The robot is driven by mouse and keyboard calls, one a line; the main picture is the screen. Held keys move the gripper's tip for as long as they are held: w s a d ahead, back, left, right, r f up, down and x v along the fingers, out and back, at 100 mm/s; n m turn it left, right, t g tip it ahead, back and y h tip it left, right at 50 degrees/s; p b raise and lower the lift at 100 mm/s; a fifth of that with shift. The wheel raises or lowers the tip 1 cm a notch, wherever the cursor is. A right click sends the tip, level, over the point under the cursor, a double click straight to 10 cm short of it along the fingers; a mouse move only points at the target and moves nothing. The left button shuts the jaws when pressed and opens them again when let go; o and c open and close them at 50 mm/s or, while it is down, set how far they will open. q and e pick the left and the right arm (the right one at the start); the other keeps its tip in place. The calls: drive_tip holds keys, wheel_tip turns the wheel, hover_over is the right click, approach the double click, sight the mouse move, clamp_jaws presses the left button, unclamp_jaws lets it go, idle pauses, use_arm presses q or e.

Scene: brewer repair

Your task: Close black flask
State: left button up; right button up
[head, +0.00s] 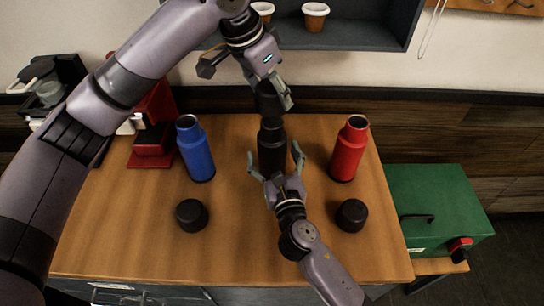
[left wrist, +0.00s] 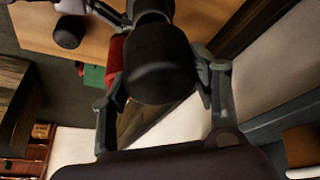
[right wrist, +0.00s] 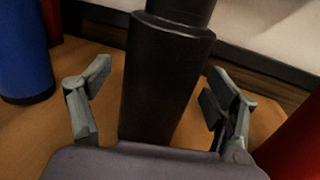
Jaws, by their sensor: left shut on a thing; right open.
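The black flask (head: 271,148) stands upright at the middle of the table, and its body fills the middle of the right wrist view (right wrist: 165,85). My left gripper (head: 270,98) is shut on a black cap (left wrist: 160,65), holding it right over the flask's top. I cannot tell whether the cap touches the neck or is seated on it. My right gripper (head: 275,160) is open, its fingers on either side of the flask body. In the right wrist view (right wrist: 158,78) gaps show between both fingers and the flask.
A blue flask (head: 196,152) stands left and a red flask (head: 348,150) right, both uncapped. Two loose black caps (head: 191,215) (head: 351,215) lie in front of them. A red device (head: 153,135) stands at the back left. A green box (head: 435,210) is beside the table.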

sight(277, 119)
use_arm(q)
drive_tip(key=shift+s, duration=0.1)
use_arm(e)
drive_tip(key=shift+w+a, duration=0.1)
drive_tip(key=shift+w, duration=0.25)
drive_tip(key=c, duration=1.8)
use_arm(q)
drive_tip(key=shift+f, duration=2.45)
